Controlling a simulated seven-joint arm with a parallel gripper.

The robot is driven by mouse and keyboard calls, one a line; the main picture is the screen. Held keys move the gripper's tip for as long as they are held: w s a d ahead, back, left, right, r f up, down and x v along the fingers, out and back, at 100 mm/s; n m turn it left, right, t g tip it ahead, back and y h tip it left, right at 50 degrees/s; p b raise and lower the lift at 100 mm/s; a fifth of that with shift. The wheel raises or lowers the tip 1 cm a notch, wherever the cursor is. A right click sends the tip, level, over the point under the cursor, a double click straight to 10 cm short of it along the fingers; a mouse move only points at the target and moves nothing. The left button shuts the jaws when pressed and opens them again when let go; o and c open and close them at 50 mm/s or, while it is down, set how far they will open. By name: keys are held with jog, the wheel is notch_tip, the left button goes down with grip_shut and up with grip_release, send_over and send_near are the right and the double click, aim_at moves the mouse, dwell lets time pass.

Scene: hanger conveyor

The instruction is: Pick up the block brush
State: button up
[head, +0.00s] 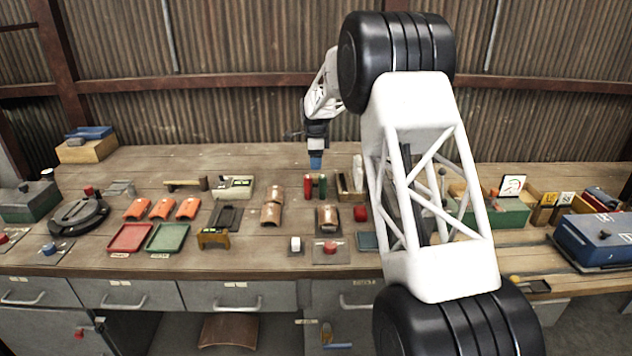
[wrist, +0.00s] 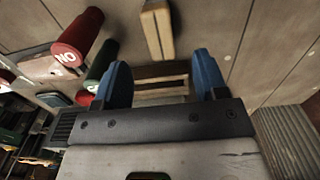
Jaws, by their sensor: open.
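The block brush (wrist: 157,30) appears to be the long block with a brown side and a cream side, at the top of the wrist view. It looks like the pale upright piece (head: 357,172) in the head view, to the right of my gripper (head: 316,162). In the wrist view my gripper (wrist: 163,76) is open, with blue fingertips apart and nothing held. The brush lies beyond the fingertips, not between them. An open wooden box (wrist: 160,85) shows between the fingers.
Red (head: 308,187) and green (head: 322,185) cylinders stand close below my gripper, beside the wooden box (head: 347,188). Curved tiles (head: 272,207) lie nearer the front. Red (head: 130,238) and green (head: 167,238) trays sit to the left. A corrugated wall (head: 230,120) stands behind the bench.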

aim_at(316, 175)
jog(key=shift+f, duration=1.25)
jog(key=shift+d+f, duration=0.1)
jog(key=shift+f, duration=2.5)
jog(key=c, duration=1)
jog(key=shift+r, duration=5.05)
